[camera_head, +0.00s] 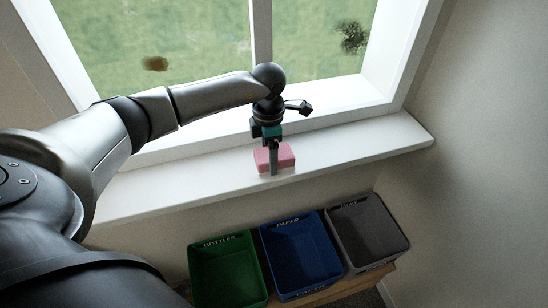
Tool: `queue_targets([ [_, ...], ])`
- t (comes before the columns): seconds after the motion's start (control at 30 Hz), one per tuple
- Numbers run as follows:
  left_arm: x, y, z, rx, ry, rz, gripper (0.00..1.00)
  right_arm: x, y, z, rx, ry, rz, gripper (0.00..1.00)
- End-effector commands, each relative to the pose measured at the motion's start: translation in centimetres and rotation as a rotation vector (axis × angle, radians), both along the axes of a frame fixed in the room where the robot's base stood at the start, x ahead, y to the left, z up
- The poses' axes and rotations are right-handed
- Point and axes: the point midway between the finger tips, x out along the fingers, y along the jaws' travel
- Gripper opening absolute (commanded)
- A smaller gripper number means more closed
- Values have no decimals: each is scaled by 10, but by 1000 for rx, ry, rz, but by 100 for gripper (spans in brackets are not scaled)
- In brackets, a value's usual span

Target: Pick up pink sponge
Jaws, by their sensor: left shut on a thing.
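The pink sponge (286,157) is at the white window sill, a little right of the picture's middle. My left arm comes in from the left and reaches over the sill. My left gripper (273,168) points down at the sponge and is shut on it, with one dark finger in front of its near face. The other finger is hidden. I cannot tell whether the sponge still touches the sill. My right gripper is not in view.
The white window sill (370,145) is clear on both sides of the sponge. The window frame stands close behind. Below the sill are a green bin (228,270), a blue bin (300,255) and a grey bin (367,232) on a wooden surface.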

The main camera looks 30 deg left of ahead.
Motion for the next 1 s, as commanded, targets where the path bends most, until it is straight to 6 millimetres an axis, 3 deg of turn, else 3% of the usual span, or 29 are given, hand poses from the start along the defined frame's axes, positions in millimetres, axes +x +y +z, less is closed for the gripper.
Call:
queue_targets([
  [0.2,0,0,0,1,-1,0,24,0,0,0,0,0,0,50],
  [0.47,1,0,4,1,-2,0,24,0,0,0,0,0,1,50],
  [1.0,1,0,93,-1,-4,1,24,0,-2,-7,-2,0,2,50],
])
